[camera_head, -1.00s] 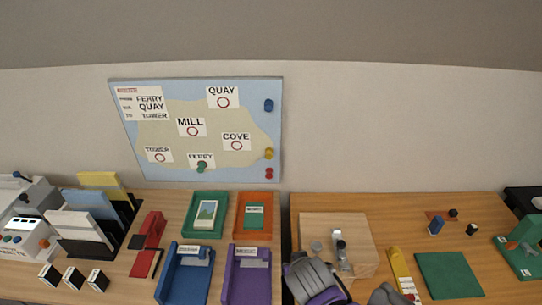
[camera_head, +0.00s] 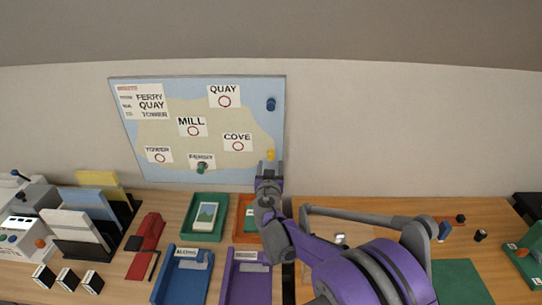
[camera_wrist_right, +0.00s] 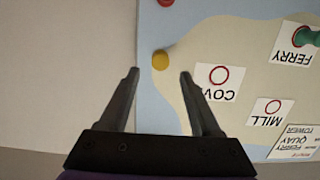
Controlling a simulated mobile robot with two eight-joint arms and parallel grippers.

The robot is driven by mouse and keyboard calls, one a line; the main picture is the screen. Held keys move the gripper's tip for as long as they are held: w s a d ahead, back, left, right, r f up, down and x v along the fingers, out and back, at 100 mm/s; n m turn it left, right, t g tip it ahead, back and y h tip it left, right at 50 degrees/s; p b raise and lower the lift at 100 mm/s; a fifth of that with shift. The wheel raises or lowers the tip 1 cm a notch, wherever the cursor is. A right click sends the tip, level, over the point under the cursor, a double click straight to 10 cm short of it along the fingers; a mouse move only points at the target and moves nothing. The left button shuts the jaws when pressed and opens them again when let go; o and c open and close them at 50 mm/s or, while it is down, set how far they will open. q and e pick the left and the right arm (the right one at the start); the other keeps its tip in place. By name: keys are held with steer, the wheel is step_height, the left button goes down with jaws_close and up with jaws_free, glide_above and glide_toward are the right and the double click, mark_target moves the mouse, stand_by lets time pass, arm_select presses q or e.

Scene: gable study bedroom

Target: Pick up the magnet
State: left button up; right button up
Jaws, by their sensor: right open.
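Several round magnets are on the map board (camera_head: 150,90) on the wall. The yellow magnet (camera_head: 270,155) is at the board's right edge, and the blue magnet (camera_head: 271,104) is higher on that edge. The green magnet (camera_head: 201,167) is by the FERRY label. My right gripper (camera_head: 269,168) is raised at the board just below the yellow magnet. In the right wrist view, the gripper (camera_wrist_right: 160,76) is open and empty, with the yellow magnet (camera_wrist_right: 160,61) roughly centred ahead of its fingertips. The red magnet (camera_wrist_right: 166,2) shows only at the top edge there; my gripper hides it in the head view.
Below the board, the desk holds a green tray (camera_head: 222,234), a blue tray (camera_head: 160,290), a purple tray (camera_head: 231,290) and a file rack (camera_head: 118,236). My right arm covers much of the right desk. The wall right of the board is bare.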

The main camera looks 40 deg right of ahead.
mark_target(271, 158)
steer(key=x, duration=0.5)
steer(key=shift+w+d+f, duration=0.2)
steer(key=shift+w+f, duration=0.05)
jaws_close()
